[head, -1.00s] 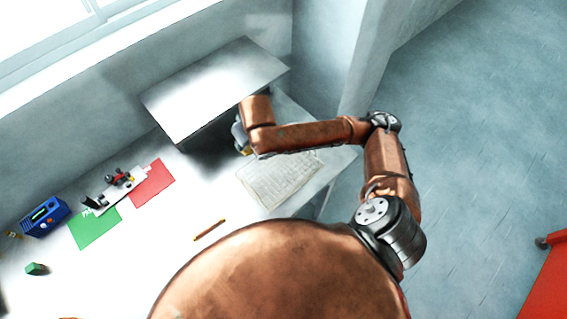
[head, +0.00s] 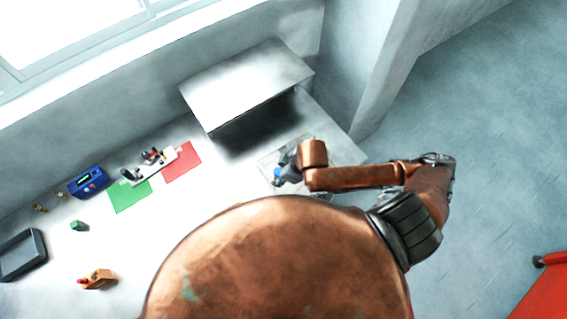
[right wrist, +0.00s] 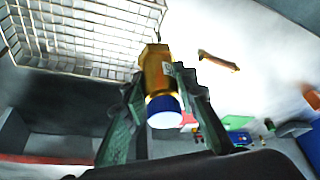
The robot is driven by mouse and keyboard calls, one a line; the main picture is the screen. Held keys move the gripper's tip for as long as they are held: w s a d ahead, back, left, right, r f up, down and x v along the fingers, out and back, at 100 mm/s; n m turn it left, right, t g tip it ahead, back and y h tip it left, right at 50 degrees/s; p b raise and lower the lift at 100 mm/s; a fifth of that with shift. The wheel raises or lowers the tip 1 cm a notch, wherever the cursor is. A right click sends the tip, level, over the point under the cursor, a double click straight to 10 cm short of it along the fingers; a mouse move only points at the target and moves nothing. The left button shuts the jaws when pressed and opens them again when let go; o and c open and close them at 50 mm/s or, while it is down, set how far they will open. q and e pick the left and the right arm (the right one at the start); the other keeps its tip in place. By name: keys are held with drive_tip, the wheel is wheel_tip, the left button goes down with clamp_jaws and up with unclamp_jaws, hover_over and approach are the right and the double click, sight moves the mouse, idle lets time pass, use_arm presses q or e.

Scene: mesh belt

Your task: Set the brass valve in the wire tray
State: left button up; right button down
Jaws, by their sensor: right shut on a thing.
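My right gripper (right wrist: 158,105) is shut on the brass valve (right wrist: 156,65), a hexagonal brass body with a blue and white end. In the right wrist view the valve sits between the dark green fingers. The wire tray (right wrist: 85,35) lies at the upper left of that view, and the valve overlaps its corner in the picture. In the head view the tray (head: 268,160) is partly covered by my right gripper (head: 281,173). How high the valve is held I cannot tell. My left gripper is not in view.
A raised metal shelf (head: 245,85) stands behind the tray. Green (head: 130,196) and red (head: 183,162) mats, a blue device (head: 88,182), a green block (head: 79,226) and an orange-brown object (head: 96,279) lie to the left. A brown stick (right wrist: 218,60) lies on clear table.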

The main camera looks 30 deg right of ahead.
drive_tip(key=w+d+f+b, duration=0.1)
drive_tip(key=w+f, duration=0.1)
drive_tip(key=w, duration=0.1)
drive_tip(key=w+d+f+b, duration=0.2)
drive_tip(key=w+f, duration=0.1)
drive_tip(key=w+d+f+b, duration=0.1)
drive_tip(key=w+f+b, duration=0.1)
drive_tip(key=w+f, duration=0.1)
drive_tip(key=shift+w+d, duration=0.25)
drive_tip(key=shift+w, duration=0.3)
drive_tip(key=shift+w+d+f, duration=0.2)
drive_tip(key=shift+w+f, duration=0.25)
drive_tip(key=shift+f, duration=1.55)
drive_tip(key=c, duration=1.5)
unclamp_jaws()
drive_tip(key=shift+s+f, duration=0.1)
drive_tip(key=shift+f, duration=0.05)
drive_tip(key=shift+c, duration=0.2)
drive_tip(key=v, duration=1.2)
